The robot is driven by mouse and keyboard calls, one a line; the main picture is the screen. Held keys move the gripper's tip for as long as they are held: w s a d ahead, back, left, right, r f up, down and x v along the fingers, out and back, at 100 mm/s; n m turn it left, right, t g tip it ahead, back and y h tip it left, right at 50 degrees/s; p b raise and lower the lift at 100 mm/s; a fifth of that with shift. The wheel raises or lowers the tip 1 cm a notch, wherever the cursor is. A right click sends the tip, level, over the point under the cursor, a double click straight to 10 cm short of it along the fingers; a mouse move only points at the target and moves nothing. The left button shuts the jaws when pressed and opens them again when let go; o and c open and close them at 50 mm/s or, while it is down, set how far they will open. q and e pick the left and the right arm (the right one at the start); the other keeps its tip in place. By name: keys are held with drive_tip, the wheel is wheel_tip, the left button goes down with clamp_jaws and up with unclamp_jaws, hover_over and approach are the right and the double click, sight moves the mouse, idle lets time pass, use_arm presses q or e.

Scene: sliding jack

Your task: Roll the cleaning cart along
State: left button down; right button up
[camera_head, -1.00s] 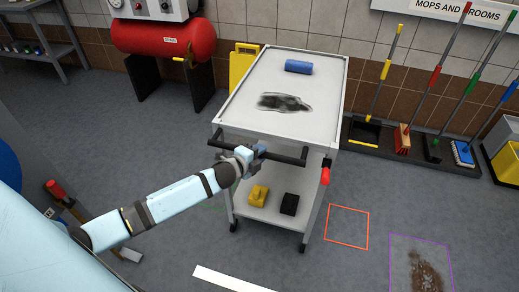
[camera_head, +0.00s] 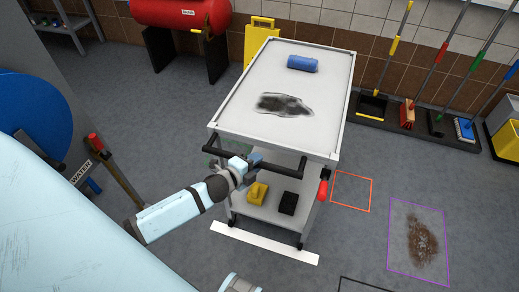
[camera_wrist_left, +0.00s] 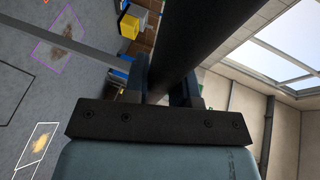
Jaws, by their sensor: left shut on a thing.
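The cleaning cart (camera_head: 262,135) stands in the middle of the head view, a grey two-shelf trolley with a dark handle bar (camera_head: 285,167) on its near side. My left gripper (camera_head: 250,163) is shut around that bar near its middle. In the left wrist view the dark bar (camera_wrist_left: 195,45) runs up between the fingers. A blue roll (camera_head: 302,64) and a dark stain (camera_head: 284,104) are on the top. A yellow item (camera_head: 258,192) and a black item (camera_head: 289,203) lie on the lower shelf. My right gripper does not show.
A white floor strip (camera_head: 232,231) lies at the cart's near wheels. An orange square (camera_head: 351,191) and a purple-framed dirt patch (camera_head: 420,243) are to the right. A yellow sign (camera_head: 259,38) and a broom rack (camera_head: 420,127) stand behind.

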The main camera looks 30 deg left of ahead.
use_arm(q)
drive_tip(key=shift+s+d, duration=0.15)
drive_tip(key=shift+s, duration=0.6)
drive_tip(key=shift+s+d, duration=0.15)
drive_tip(key=shift+s, duration=0.6)
drive_tip(key=c, duration=0.9)
unclamp_jaws()
drive_tip(key=shift+c, duration=0.2)
drive_tip(key=shift+s, duration=0.1)
drive_tip(key=v, duration=1.3)
drive_tip(key=shift+s, duration=0.3)
